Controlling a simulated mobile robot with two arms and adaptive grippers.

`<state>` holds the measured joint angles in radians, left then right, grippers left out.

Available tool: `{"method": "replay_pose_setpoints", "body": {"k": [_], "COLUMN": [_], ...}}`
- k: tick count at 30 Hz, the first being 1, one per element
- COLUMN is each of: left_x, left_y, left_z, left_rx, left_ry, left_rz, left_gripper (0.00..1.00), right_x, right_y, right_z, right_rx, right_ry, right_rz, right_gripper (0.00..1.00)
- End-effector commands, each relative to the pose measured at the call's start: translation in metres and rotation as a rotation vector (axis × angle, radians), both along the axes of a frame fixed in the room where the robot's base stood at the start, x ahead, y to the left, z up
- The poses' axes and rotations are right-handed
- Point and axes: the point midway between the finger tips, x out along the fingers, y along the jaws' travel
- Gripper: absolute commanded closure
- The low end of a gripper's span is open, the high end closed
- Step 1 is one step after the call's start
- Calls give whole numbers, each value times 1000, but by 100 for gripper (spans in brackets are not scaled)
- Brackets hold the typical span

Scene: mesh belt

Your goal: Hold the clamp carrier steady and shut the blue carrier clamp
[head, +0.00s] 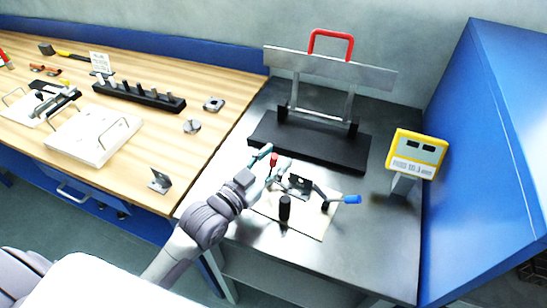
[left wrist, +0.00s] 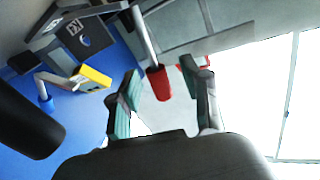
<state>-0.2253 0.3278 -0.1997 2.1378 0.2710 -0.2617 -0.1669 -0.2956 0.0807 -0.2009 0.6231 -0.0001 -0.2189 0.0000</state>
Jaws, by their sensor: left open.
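The clamp carrier (head: 318,224) is a pale plate on the grey metal table, with a black post (head: 285,208) and metal clamp parts. The blue carrier clamp handle (head: 351,199) sticks out to its right, low and tilted; it also shows in the left wrist view (left wrist: 46,103). A red clamp handle (head: 273,159) stands up at the carrier's far left side. My left gripper (head: 269,167) is open around the red handle. In the left wrist view the red handle (left wrist: 160,84) shows between the two teal fingertips, apparently without contact. My right gripper is not in view.
A black base with a metal frame and red handle (head: 331,36) stands behind the carrier. A yellow display (head: 416,150) stands to the right, before a blue panel (head: 490,130). A wooden bench (head: 150,150) with tools and fixtures lies left.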

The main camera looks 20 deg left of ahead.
Motion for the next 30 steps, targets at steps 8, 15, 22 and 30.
{"method": "replay_pose_setpoints", "body": {"k": [8, 15, 22, 30], "left_x": [0, 0, 0, 0], "left_y": [0, 0, 0, 0], "left_z": [0, 0, 0, 0], "left_rx": [0, 0, 0, 0], "left_ry": [0, 0, 0, 0], "left_rz": [0, 0, 0, 0], "left_gripper": [62, 100, 100, 58], "right_x": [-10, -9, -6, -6], "right_y": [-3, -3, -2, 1], "right_z": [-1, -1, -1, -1], "right_rx": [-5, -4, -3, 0], "right_ry": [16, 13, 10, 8], "right_rz": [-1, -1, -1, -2], "right_gripper": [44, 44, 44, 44]}}
